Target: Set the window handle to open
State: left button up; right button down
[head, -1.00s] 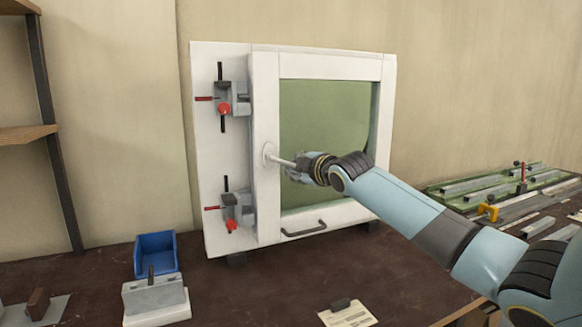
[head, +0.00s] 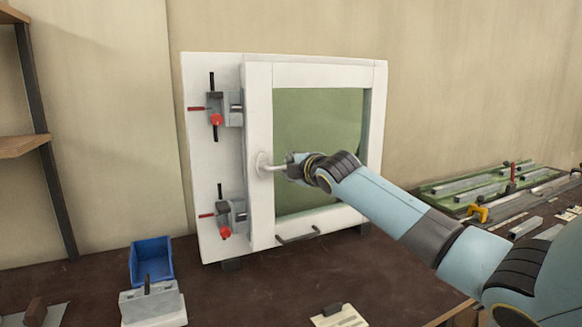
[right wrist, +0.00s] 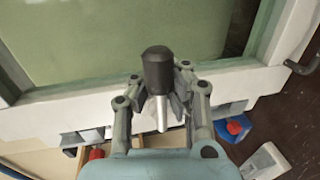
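The white window sash (head: 259,110) sits against its frame on the bench, with a greenish pane (head: 318,130). The window handle (head: 273,167) has a round base on the sash's left stile, and its lever points right, about level. My right gripper (head: 296,166) is at the lever's outer end, in front of the pane, and hides that end. In the right wrist view the handle (right wrist: 161,113) is a pale rod with a dark grip end, between my right gripper's fingers (right wrist: 160,88), which close in around it. My left gripper is not in view.
Two clamps with red knobs (head: 216,120) (head: 225,232) sit on the frame's left side. A dark pull bar (head: 298,236) is on the bottom rail. A blue bin (head: 152,262) and a grey block (head: 153,306) stand front left. A green tray (head: 480,186) of profiles lies right.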

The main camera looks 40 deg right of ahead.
jog(key=shift+a+r, duration=0.1)
jog(key=c, duration=1.4)
grip_release()
jog(key=shift+w+a, duration=0.1)
jog(key=shift+a, duration=0.15)
jog(key=shift+o, duration=1.4)
jog(key=shift+d, duration=0.15)
jog(key=v, duration=1.2)
jog(key=shift+d, duration=0.1)
